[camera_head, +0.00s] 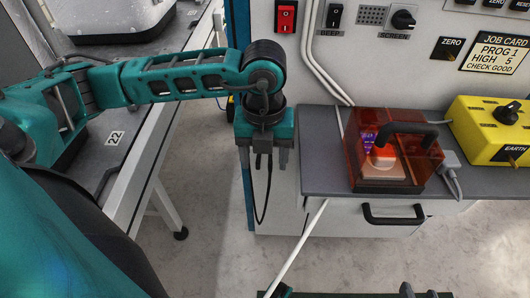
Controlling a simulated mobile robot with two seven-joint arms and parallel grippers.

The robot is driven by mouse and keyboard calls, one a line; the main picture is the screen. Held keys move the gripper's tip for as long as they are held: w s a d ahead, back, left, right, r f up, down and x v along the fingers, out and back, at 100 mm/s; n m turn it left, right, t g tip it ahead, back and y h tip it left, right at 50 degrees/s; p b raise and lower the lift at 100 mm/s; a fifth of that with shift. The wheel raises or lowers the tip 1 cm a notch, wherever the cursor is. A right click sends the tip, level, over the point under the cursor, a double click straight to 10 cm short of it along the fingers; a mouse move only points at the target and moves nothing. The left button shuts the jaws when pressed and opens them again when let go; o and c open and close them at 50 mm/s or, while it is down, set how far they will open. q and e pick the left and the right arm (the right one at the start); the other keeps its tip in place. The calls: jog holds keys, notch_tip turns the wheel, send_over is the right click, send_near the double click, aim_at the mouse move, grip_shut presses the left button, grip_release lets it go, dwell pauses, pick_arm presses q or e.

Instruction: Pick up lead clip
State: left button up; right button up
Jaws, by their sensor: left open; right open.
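My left gripper (264,160) points down, its two grey fingers apart with a gap between them. It is left of the grey bench top and in front of the white cabinet's left edge. A thin black cable (267,190) hangs in a loop by the fingers; I cannot tell whether it is held or hangs behind. I cannot make out a lead clip for certain.
An orange see-through box (358,175) with a black handle stands on the grey bench (319,150), beside a yellow EARTH box (480,142). A white rod (302,244) slants over the floor below. A grey worktable (125,135) stands at left. Floor between is clear.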

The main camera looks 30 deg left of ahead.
pick_arm(q)
jog(key=shift+c, duration=0.5)
jog(key=c, duration=0.9)
jog(key=shift+o, duration=0.2)
notch_tip(320, 180, up, 20)
jog(key=f+p, duration=0.1)
jog(key=p, duration=0.5)
jog(key=shift+s+d+r+p, duration=0.15)
jog(key=shift+s+d, duration=0.25)
jog(key=shift+s, duration=0.25)
jog(key=shift+s+d+r+p, duration=0.1)
jog(key=shift+s+d+r, duration=0.1)
jog(key=shift+s+d, duration=0.3)
jog(key=shift+s+d+r+p, duration=0.15)
jog(key=shift+s+d, duration=0.15)
jog(key=shift+s, duration=0.45)
